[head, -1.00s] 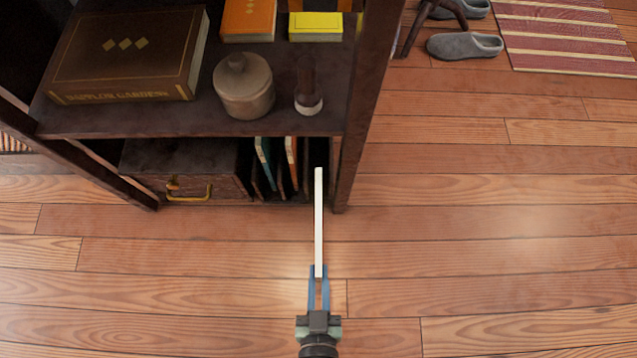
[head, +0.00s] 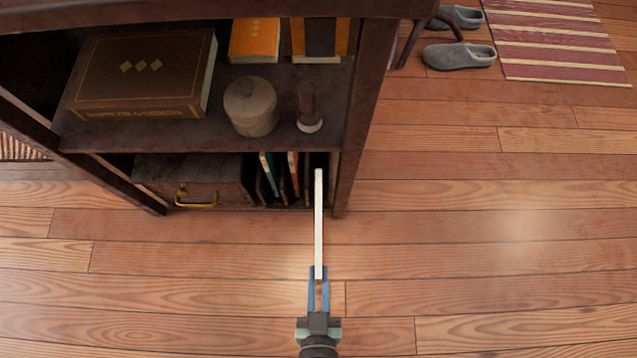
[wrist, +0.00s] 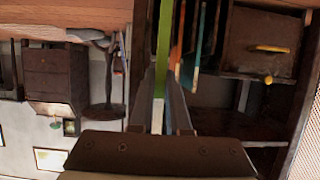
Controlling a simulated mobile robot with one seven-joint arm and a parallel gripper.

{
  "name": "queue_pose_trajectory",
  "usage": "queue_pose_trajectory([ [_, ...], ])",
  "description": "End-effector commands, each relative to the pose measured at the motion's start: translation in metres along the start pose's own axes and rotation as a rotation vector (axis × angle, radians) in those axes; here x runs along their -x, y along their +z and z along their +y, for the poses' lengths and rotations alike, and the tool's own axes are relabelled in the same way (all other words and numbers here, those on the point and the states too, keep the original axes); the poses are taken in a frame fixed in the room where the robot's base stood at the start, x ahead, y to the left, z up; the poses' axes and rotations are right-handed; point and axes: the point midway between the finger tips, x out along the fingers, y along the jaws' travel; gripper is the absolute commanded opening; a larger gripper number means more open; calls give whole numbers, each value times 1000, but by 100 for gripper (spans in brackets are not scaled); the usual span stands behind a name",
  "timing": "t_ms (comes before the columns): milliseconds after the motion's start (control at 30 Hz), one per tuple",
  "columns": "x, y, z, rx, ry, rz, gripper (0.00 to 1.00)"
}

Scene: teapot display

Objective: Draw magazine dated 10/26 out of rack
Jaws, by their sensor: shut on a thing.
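My gripper (head: 318,275) is shut on the near end of a thin upright magazine (head: 318,225), seen edge-on as a white strip in the head view. In the wrist view my gripper (wrist: 165,85) holds it, and its edge shows green and white (wrist: 163,45). Its far end overlaps the dark opening of the rack (head: 308,200) at the bottom right of the shelf unit; I cannot tell if it is fully clear. A teal magazine (head: 269,175) and an orange one (head: 293,175) stand in the rack, left of the held one. No date is readable.
The shelf unit's right post (head: 352,150) stands just right of the rack. A drawer box with a brass handle (head: 196,197) is left of it. Above are a big brown book (head: 145,70) and a lidded pot (head: 251,106). The wooden floor at right is free.

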Motion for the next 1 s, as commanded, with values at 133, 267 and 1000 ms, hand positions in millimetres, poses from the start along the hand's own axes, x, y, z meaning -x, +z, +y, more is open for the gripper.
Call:
queue_pose_trajectory([
  [133,7,-20,0,1,1,4,0],
  [267,12,-32,0,1,1,4,0],
  [1000,26,-66,0,1,1,4,0],
])
